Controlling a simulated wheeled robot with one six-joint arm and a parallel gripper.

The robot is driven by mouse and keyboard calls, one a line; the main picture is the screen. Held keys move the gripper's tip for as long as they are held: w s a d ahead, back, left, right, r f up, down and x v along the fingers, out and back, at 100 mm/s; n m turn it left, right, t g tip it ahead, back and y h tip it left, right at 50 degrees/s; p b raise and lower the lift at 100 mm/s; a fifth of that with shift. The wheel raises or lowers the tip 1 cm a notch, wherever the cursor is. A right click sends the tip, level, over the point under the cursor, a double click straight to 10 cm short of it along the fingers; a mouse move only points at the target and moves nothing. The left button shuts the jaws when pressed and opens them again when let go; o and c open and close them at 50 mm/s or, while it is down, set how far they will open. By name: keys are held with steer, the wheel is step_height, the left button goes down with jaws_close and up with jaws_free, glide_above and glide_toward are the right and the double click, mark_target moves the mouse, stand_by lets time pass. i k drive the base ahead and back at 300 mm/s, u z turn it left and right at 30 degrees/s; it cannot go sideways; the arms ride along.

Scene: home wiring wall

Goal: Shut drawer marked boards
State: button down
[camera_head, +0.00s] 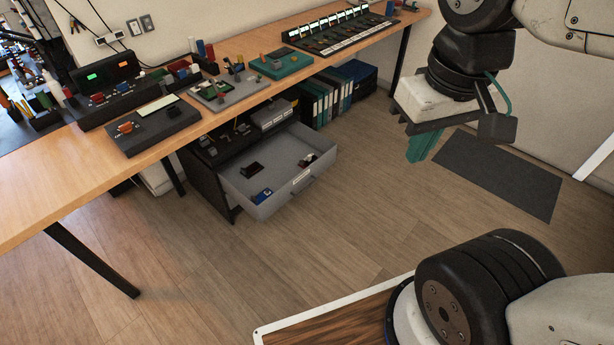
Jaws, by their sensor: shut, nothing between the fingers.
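A grey drawer (262,200) stands pulled out from a dark cabinet (205,180) under the wooden workbench.
The workbench (40,200) bears several circuit boards and devices. Teal binders (318,100) and a dark blue box (358,75) stand under it. A dark mat (500,172) lies on the floor at the right. The wooden floor in front of the drawer is clear.

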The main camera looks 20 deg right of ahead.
mark_target(280, 155)
steer(key=u, duration=0.6)
steer(key=i, duration=0.9)
steer(key=z, duration=0.35)
